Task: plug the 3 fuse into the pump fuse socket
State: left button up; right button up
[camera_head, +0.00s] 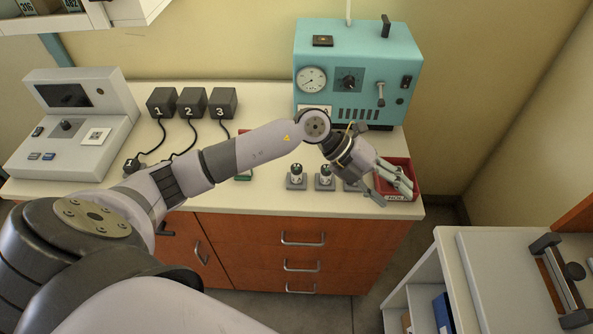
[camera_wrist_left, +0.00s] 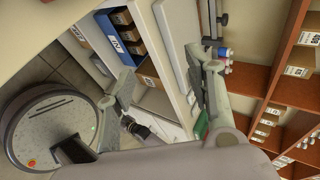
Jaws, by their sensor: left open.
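Small grey stands with pale, dark-topped upright pieces, possibly the fuses, stand on the counter: one on the left (camera_head: 297,178), one in the middle (camera_head: 325,178), and a third partly hidden behind my left gripper. I cannot read which one is 3. The teal device (camera_head: 358,65) at the back, possibly the pump, has a gauge, a knob and a lever; I cannot make out its fuse socket. My left gripper (camera_head: 390,190) is open and empty, over the red bin at the counter's right end. Its open fingers also show in the left wrist view (camera_wrist_left: 162,72). My right gripper is not in view.
The red bin (camera_head: 414,187) is partly covered by my gripper. Black boxes 1 (camera_head: 160,103), 2 (camera_head: 191,102) and 3 (camera_head: 222,103) have cables. A grey console (camera_head: 75,125) stands left. A white cabinet (camera_head: 480,275) is at the lower right; shelves (camera_wrist_left: 275,115) show in the wrist view.

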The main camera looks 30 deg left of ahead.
pick_arm(q)
jog(key=w+a+f+g+y, duration=0.1)
jog(key=a+f+y, duration=0.15)
jog(key=a, duration=0.35)
jog(key=w+a+f+y, duration=0.1)
jog(key=a+y, duration=0.2)
jog(key=a, duration=0.3)
jog(key=r+n+g+y, duration=0.1)
jog(key=n+y, duration=0.2)
jog(key=y, duration=0.2)
send_over(297, 167)
jog(key=shift+w+a, duration=0.1)
jog(key=shift+a, duration=0.15)
jog(key=shift+f, duration=0.15)
notch_tip(297, 167, down, 9)
jog(key=b, duration=0.6)
jog(key=shift+d, duration=0.1)
jog(key=shift+c, duration=0.3)
grip_shut()
